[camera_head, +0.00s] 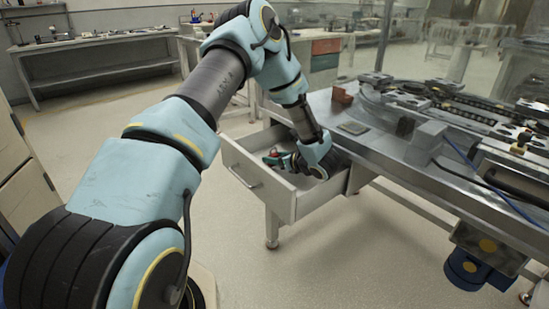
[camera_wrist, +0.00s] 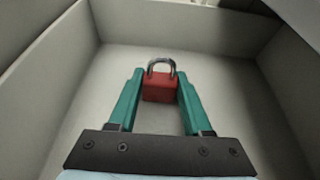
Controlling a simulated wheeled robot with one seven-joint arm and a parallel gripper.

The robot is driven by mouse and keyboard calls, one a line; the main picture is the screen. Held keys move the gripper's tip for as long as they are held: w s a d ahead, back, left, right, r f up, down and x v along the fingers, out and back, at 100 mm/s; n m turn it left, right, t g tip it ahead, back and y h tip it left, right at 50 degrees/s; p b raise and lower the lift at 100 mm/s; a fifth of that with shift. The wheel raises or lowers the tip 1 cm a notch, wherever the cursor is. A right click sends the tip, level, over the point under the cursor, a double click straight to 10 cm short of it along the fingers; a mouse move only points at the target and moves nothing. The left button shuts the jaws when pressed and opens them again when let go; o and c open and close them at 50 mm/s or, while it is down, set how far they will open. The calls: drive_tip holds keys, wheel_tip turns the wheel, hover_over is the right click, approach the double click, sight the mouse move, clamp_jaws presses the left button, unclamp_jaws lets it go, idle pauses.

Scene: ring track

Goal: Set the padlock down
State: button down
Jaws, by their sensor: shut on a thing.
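The padlock (camera_wrist: 159,88) has a red body and a silver shackle. In the wrist view it sits between the two green fingers of my gripper (camera_wrist: 160,90), which is shut on it. My gripper (camera_head: 278,160) reaches into an open drawer (camera_head: 283,206) under the metal table in the head view. The drawer's pale floor and walls surround the padlock in the wrist view (camera_wrist: 240,95). I cannot tell whether the padlock touches the drawer floor. No other object shows inside the drawer.
The metal table (camera_head: 400,160) above the drawer carries a ring track (camera_head: 440,100), a small brown block (camera_head: 342,96) and a flat grey piece (camera_head: 353,128). The drawer walls stand close around my gripper. The floor in front of the drawer is clear.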

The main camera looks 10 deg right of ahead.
drive_tip(key=shift+f, duration=0.2)
drive_tip(key=shift+c, duration=1.7)
unclamp_jaws()
drive_tip(key=shift+r, duration=0.1)
drive_tip(key=shift+r, duration=0.15)
drive_tip(key=b+v, duration=0.1)
drive_tip(key=v, duration=1.1)
drive_tip(key=shift+r, duration=0.1)
